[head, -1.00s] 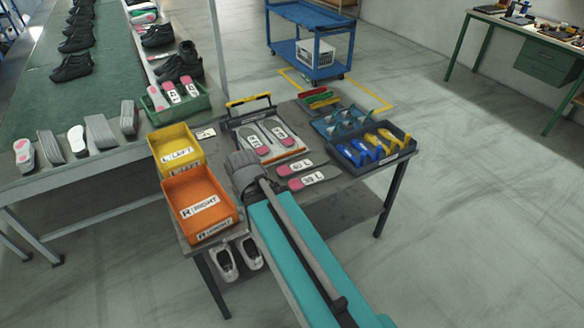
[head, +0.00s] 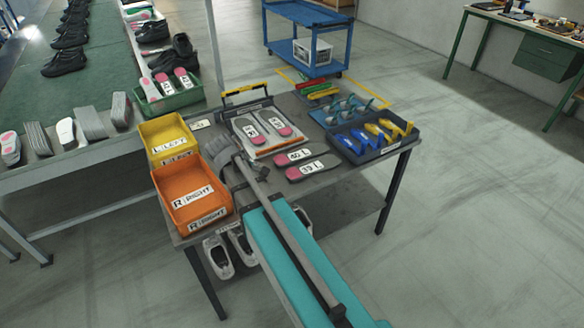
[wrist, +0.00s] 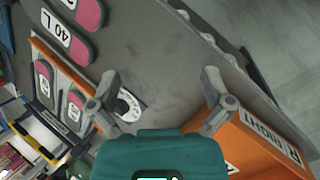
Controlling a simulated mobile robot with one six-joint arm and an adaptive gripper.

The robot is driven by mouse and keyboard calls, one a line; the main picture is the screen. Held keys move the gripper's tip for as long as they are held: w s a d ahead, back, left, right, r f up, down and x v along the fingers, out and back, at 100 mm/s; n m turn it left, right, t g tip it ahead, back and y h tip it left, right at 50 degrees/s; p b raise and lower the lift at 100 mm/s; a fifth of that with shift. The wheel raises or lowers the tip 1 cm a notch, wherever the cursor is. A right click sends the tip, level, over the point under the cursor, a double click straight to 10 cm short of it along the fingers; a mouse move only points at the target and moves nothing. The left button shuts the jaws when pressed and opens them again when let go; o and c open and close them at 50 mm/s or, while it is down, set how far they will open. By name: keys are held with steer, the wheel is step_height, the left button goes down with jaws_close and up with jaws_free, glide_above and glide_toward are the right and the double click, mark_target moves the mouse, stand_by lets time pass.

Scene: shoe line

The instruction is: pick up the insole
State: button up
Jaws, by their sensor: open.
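Two loose grey insoles with pink heels and white labels lie on the grey table: one marked 40 L (head: 292,157) and one marked 39 L (head: 313,168). The 40 L insole also shows at the top left of the wrist view (wrist: 62,36). Two more insoles (head: 248,128) (head: 277,124) lie side by side on an orange-edged board behind them. My gripper (wrist: 162,88) is open and empty, over bare table between the board and the orange bin. In the head view my own arm partly hides it.
An orange bin (head: 198,213) marked RIGHT stands close to my gripper's right finger in the wrist view. A yellow bin (head: 163,135) marked LEFT stands behind it. A dark tray (head: 383,150) with blue and yellow items sits at the table's right. A green bin (head: 170,104) holds more insoles.

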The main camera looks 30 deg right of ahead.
steer(key=w+d+f+n+h+b, duration=0.1)
steer(key=w+n+b, duration=0.1)
steer(key=w, duration=0.1)
steer(key=w+d+f+n+h+b, duration=0.1)
steer(key=w+b, duration=0.1)
steer(key=w, duration=0.1)
steer(key=w+d+f+n+h+b, duration=0.1)
steer(key=w+n+h+b, duration=0.1)
steer(key=shift+w+d+f+n, duration=0.1)
steer(key=shift+w+f+n, duration=0.2)
steer(key=shift+w+f, duration=0.1)
steer(key=w+n+h+b, duration=0.1)
steer(key=w, duration=0.1)
steer(key=w+n+h+b, duration=0.1)
steer(key=n+b, duration=0.1)
steer(key=w+d+n+h+b, duration=0.1)
steer(key=w+b, duration=0.1)
steer(key=shift+w+f, duration=0.2)
steer(key=shift+w, duration=0.15)
steer(key=shift+w+d+r+n+h+b, duration=0.1)
steer(key=shift+w+r+n+h+b, duration=0.2)
steer(key=shift+w+n+h, duration=0.35)
steer(key=shift+s, duration=0.1)
steer(key=b+x, duration=0.3)
steer(key=x, duration=0.4)
steer(key=shift+d+f, duration=0.15)
steer(key=shift+f, duration=0.15)
steer(key=shift+d+f, duration=0.1)
steer(key=shift+d, duration=0.45)
